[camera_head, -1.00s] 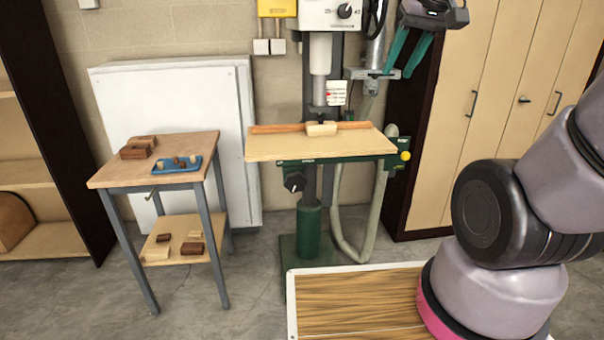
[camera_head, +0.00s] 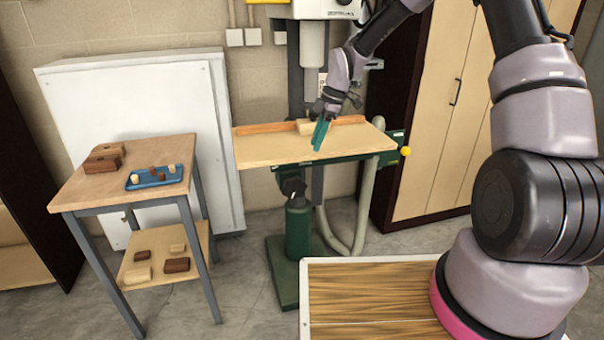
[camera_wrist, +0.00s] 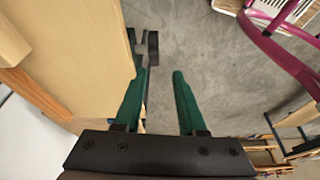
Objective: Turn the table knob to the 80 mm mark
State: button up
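The drill press table (camera_head: 265,155) is a light wooden board on a green base. A black knob (camera_head: 293,188), which looks like the table knob, sits under its front edge in the head view. In the wrist view the knob (camera_wrist: 152,50) stands out from the table edge, a little beyond my fingertips. My gripper (camera_head: 320,135) has green fingers and hangs over the front of the table, pointing down. In the wrist view my gripper (camera_wrist: 160,72) is open and empty, its fingers apart. No scale or 80 mm mark can be read.
A wooden fence (camera_head: 265,128) and a small block (camera_head: 305,127) lie at the back of the table. A yellow ball (camera_head: 405,151) is at its right. A side table (camera_head: 75,190) with a blue tray (camera_head: 155,184) stands left. Bare floor (camera_head: 240,275) lies between.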

aim_at(298, 177)
jog(key=shift+n, duration=0.7)
jog(key=x, duration=0.4)
jog(key=w+x, duration=0.1)
jog(key=x, duration=0.4)
jog(key=a+x, duration=0.1)
jog(key=x, duration=0.4)
jog(key=shift+w, duration=0.25)
jog(key=shift+c, duration=0.3)
jog(key=shift+a, duration=0.1)
grip_shut()
